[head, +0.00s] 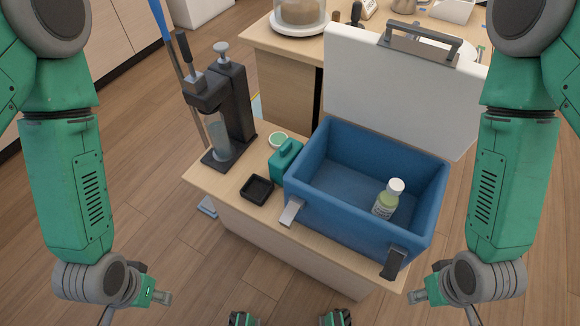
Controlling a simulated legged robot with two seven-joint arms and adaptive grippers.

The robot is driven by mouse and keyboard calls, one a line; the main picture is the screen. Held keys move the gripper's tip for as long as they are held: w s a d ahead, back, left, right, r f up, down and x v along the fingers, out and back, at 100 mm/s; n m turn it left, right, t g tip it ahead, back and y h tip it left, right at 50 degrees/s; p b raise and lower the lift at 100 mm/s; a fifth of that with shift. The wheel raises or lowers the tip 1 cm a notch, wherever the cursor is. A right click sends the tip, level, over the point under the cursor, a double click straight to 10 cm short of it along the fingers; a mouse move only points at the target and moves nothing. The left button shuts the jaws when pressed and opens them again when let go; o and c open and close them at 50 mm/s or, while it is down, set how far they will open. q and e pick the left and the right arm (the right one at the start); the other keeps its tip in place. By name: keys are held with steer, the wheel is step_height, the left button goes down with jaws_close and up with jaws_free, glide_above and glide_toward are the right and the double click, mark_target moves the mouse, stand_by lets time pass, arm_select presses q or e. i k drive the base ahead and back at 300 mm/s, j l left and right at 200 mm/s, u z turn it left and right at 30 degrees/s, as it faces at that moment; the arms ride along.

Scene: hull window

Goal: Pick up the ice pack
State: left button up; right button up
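The teal pack with a moulded handle (286,160), which I take to be the ice pack, stands upright on the wooden counter (207,178), against the left side of the blue cooler (340,222). Nothing holds it. What look like the tips of my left gripper (242,318) and my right gripper (336,318) show at the bottom edge, well apart from the pack. Most of both grippers is cut off by the frame, so I cannot tell how wide their fingers are. Nothing is seen in them.
The cooler's white lid (395,95) stands open behind it. A bottle with a white cap (388,200) is inside. A small black tray (257,189) lies in front of the pack. A dark press-like machine (232,110) stands at left. A round green-topped item (278,140) is behind the pack.

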mark_target(279, 162)
steer(key=j, duration=0.9)
steer(key=i+j+z, duration=0.1)
steer(key=j+z, duration=0.25)
steer(key=i+j+z, duration=0.1)
steer(key=j+z, duration=0.65)
steer(key=i+l+z, duration=0.1)
steer(key=i+z, duration=0.15)
steer(key=z, duration=0.15)
steer(key=i+z, duration=0.35)
steer(key=k+l, duration=0.05)
steer(key=k, duration=0.05)
